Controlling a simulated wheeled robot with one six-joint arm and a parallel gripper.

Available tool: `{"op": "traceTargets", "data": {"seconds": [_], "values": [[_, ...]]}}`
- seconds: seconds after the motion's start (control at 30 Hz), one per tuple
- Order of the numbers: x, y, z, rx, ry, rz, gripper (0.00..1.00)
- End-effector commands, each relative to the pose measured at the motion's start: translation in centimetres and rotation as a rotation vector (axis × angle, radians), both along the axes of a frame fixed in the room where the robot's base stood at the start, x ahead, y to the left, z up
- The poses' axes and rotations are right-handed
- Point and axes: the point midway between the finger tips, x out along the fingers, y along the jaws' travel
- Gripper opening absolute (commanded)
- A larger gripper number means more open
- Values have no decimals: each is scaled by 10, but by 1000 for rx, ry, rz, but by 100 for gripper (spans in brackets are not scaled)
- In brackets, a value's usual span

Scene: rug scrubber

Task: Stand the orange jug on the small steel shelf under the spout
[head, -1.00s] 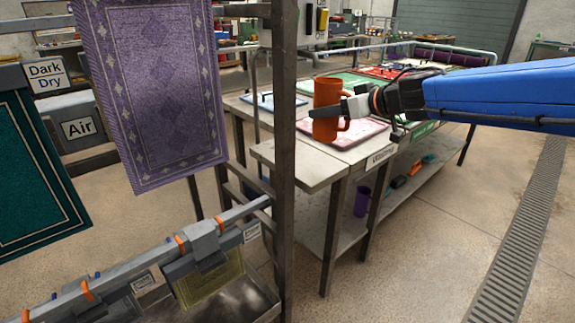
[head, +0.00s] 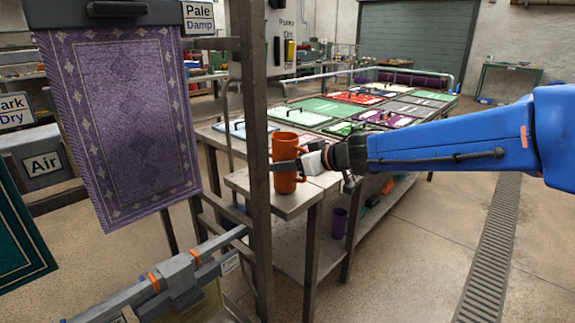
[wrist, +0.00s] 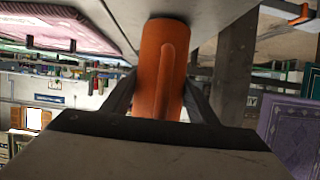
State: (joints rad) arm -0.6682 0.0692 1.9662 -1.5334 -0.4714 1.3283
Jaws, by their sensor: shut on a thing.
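The orange jug (head: 284,145) is upright in the head view, over the bare grey steel shelf (head: 246,183) at the near end of the long table. My gripper (head: 291,164) is shut on the jug from the right, with a dark finger across its lower body. In the wrist view the jug (wrist: 155,62) sits between both fingers, its handle facing the camera and a grey steel surface at its end. I cannot tell whether its base touches the shelf. I cannot make out the spout.
A purple patterned rug (head: 122,125) hangs further left. The long table behind holds several coloured panels (head: 320,107). A purple cup (head: 338,223) stands on the lower shelf. Floor on the right is clear.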

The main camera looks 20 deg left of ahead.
Motion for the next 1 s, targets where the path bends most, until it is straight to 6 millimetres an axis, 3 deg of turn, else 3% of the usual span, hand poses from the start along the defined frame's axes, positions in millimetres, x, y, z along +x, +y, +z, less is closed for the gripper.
{"op": "traceTargets", "data": {"seconds": [0.47,0.5,0.53,1.0], "values": [[0,0,-8,1,0,0,30],[0,0,-7,1,0,0,63],[0,0,-7,1,0,0,70],[-2,-7,-1,1,-2,-1,72]]}}
